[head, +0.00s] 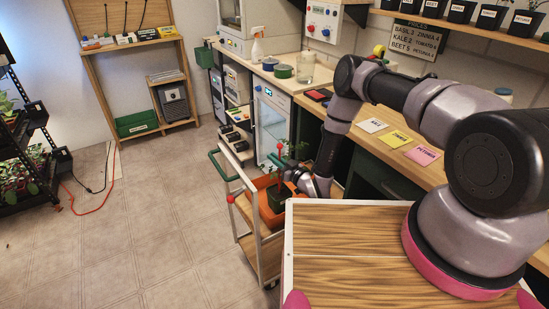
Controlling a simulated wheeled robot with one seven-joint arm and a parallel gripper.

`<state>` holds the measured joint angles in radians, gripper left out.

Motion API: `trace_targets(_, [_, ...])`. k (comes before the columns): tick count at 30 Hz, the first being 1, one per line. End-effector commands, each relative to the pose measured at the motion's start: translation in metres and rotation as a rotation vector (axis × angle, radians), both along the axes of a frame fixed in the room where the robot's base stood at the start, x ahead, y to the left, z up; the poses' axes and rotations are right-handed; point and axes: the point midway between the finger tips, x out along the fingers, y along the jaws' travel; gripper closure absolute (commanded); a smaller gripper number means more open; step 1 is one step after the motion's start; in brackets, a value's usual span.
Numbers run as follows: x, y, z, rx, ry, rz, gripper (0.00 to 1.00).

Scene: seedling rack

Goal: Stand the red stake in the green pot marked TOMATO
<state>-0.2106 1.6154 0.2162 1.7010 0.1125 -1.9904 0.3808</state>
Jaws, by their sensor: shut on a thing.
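The red stake (280,177) stands roughly upright in the head view, above a dark green pot (279,199) with a leafy seedling in it. My gripper (287,171) is at the stake, just above the pot's right side, and appears shut on it. Leaves and the small size hide the fingertips and the stake's lower end, so I cannot tell whether it is in the soil. No TOMATO marking is readable on the pot.
The pot stands in an orange tray (262,214) on a wheeled cart with a green handle (222,164). The workbench with coloured cards (394,139) is to the right. A plant rack (28,160) stands far left, with a red cord (95,209) on the open floor.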

Motion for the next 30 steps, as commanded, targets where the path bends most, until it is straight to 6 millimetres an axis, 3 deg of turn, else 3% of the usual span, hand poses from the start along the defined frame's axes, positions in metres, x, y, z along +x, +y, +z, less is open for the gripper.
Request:
trace_targets(5, [0.000, 0.000, 0.000, 0.000, 0.000, 0.000, 1.00])
trace_targets(6, [0.000, 0.000, 0.000, 0.000, 0.000, 0.000, 0.75])
trace_targets(8, [0.000, 0.000, 0.000, 0.000, 0.000, 0.000, 0.55])
trace_targets(20, [-0.005, -0.005, -0.001, -0.001, 0.003, -0.001, 0.55])
trace_targets(30, [-0.050, -0.049, -0.002, -0.001, 0.005, -0.003, 0.55])
